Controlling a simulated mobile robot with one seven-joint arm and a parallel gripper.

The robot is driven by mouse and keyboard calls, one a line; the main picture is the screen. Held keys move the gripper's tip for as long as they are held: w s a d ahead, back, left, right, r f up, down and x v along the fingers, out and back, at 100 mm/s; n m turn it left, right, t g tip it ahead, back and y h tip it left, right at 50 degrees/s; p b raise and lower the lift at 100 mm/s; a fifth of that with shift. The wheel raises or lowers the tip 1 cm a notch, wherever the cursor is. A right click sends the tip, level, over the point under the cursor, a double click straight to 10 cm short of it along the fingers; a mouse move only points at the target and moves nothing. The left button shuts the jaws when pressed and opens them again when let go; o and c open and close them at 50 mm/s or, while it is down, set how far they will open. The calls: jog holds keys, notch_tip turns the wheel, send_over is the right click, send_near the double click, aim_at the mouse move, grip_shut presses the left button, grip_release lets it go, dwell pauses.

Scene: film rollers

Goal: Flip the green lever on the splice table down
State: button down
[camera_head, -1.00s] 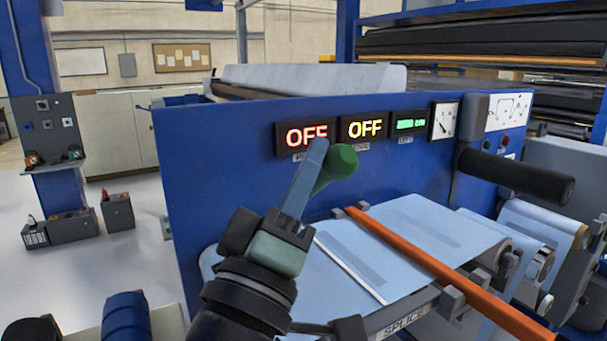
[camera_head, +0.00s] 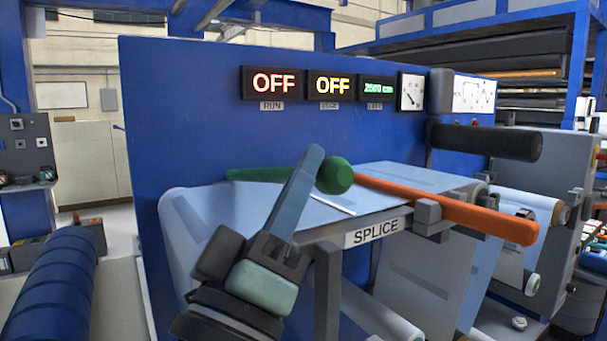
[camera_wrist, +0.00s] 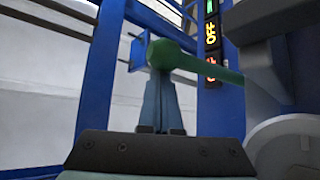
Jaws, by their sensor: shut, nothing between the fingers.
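The green lever (camera_head: 265,175) is a bar with a round knob (camera_head: 335,176) at its near end. In the head view it lies nearly level in the picture, above the left part of the splice table (camera_head: 392,210), its middle hidden behind my gripper. My gripper (camera_head: 313,157) is shut and empty, its fingers pointing up just left of the knob. In the wrist view the knob (camera_wrist: 162,53) is just beyond the fingertips (camera_wrist: 160,82), with the bar running right. I cannot tell whether they touch.
An orange lever (camera_head: 450,209) lies across the table to the right, its end jutting past the front edge. A black roller handle (camera_head: 487,142) sticks out at the right. A blue panel (camera_head: 200,120) with OFF displays stands behind. A blue roll (camera_head: 55,285) is at lower left.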

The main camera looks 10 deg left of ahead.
notch_tip(320, 180, down, 7)
jog(key=b, duration=0.4)
jog(key=shift+s+d+r+b, duration=0.15)
jog(key=shift+b, duration=0.25)
jog(key=shift+d, duration=0.15)
jog(key=shift+f, duration=0.25)
jog(key=b, duration=0.4)
send_near(308, 252)
jog(key=s, duration=0.5)
jog(key=shift+a+r, duration=0.15)
jog(key=shift+a, duration=0.1)
